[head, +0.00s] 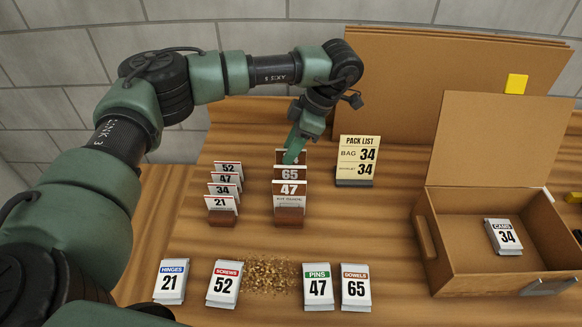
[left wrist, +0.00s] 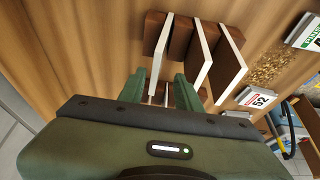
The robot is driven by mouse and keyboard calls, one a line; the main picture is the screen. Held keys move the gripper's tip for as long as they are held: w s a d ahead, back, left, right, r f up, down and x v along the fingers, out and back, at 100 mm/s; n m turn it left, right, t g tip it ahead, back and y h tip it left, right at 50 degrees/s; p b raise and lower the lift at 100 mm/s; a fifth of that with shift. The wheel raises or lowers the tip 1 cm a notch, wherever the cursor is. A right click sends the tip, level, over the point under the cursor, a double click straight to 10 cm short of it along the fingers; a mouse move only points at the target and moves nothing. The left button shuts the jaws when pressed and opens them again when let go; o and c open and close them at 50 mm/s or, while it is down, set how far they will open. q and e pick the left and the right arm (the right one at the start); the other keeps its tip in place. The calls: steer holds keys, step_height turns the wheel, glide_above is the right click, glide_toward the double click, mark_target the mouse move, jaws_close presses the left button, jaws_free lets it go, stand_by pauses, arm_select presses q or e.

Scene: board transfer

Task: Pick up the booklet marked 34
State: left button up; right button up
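A rack of upright booklets stands mid-table. Its front booklet marked 47 (head: 289,189) reads KIT GUIDE, and a booklet marked 65 (head: 290,174) is behind it. The marks of those further back are hidden by my left gripper (head: 293,150), which points down at the rack's rear. In the left wrist view the left gripper (left wrist: 160,92) has its fingers apart, beside white booklet edges (left wrist: 197,66) in brown holders. A pack list (head: 358,158) shows 34 for bag and lower line. My right gripper is not in view.
Cardboard panels (head: 420,75) stand behind.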

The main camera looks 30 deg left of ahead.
arm_select(q)
steer(key=p+x, duration=0.1)
steer(key=x, duration=0.1)
steer(key=d+p+x, duration=0.1)
steer(key=x, duration=0.1)
steer(key=shift+a+f, duration=0.15)
steer(key=shift+f, duration=0.3)
steer(key=shift+s+a+f, duration=0.1)
steer(key=shift+a+f, duration=0.1)
steer(key=shift+f, duration=0.3)
jaws_close()
